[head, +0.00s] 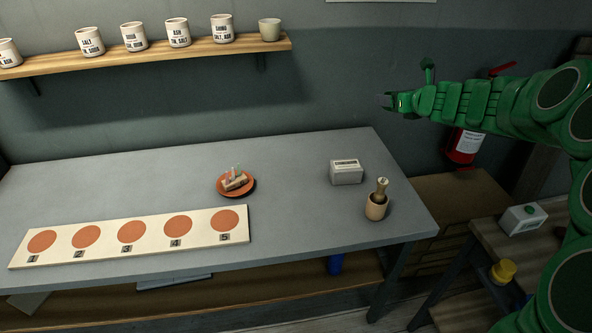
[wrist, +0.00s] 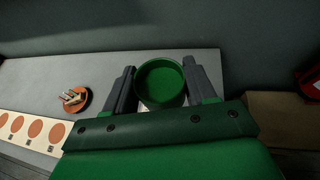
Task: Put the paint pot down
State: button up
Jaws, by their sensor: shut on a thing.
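The paint pot (wrist: 160,101) shows in the wrist view as a round green pot seen from above, with green inside. My gripper (wrist: 160,86) is shut on it, one dark finger on each side of the pot. In the head view my gripper (head: 387,101) is raised well above the table, toward its right end, in front of the wall. The pot cannot be made out clearly in the head view.
The grey table (head: 300,230) holds a numbered board (head: 65,255) with orange discs, an orange dish (head: 222,194), a white box (head: 346,173) and a mortar (head: 376,207). Cups stand on the wall shelf (head: 60,60). The table's middle is clear.

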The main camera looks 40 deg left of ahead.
jog(key=a+m+t+h, duration=0.3)
jog(key=a+m, duration=0.1)
jog(key=a, duration=0.5)
jog(key=shift+s+a+f+t+h, duration=0.15)
jog(key=shift+f+t+h, duration=0.15)
dwell(0.6)
jog(key=shift+a, duration=0.1)
